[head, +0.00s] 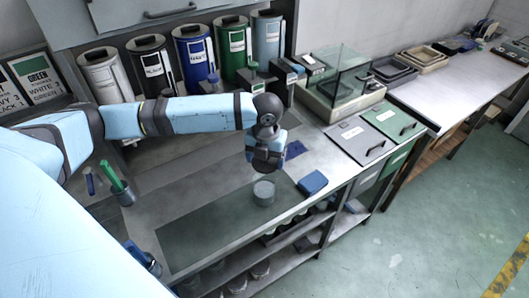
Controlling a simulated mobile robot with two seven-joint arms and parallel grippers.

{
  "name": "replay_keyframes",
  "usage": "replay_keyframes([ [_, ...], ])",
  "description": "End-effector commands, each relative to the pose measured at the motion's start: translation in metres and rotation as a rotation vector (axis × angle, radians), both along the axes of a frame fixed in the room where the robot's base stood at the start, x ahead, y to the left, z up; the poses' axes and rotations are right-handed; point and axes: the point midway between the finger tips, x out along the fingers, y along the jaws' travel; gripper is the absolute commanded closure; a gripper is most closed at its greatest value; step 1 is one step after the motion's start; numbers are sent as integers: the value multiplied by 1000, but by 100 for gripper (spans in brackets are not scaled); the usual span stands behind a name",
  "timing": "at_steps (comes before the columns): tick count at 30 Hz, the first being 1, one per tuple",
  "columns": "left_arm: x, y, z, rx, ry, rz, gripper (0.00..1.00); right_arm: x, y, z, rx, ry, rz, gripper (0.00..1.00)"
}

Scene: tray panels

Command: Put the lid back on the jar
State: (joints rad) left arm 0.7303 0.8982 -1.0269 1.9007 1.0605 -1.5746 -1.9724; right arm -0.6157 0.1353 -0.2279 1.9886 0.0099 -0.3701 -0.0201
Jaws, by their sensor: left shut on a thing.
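A small pale grey, see-through jar (263,193) stands upright on the dark mat (205,222) near the bench's front edge. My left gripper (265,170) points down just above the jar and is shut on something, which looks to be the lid. The gripper's dark and blue body mostly hides the lid, and I cannot tell whether it touches the jar's rim. My right gripper is not in view.
A blue block (313,182) lies right of the jar. A dark blue patch (294,150) lies behind the gripper. Several coloured canisters (194,57) line the back. A glass-walled box (342,85) stands at the back right.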

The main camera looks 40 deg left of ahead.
Motion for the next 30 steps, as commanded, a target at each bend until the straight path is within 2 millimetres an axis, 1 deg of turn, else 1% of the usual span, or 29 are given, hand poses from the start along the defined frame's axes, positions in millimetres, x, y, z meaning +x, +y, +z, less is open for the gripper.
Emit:
replay_keyframes([
  [1,-2,1,2,0,0,-43,44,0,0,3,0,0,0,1],
  [4,-3,2,1,0,0,-100,44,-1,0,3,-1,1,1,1],
  [11,-3,3,-8,0,-1,-117,44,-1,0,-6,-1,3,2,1],
  [26,-3,3,-46,1,-2,-116,44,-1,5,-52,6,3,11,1],
  [27,-3,3,-46,1,0,-115,44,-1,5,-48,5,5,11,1],
  [30,-4,2,-55,1,1,-115,44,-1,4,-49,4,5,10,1],
])
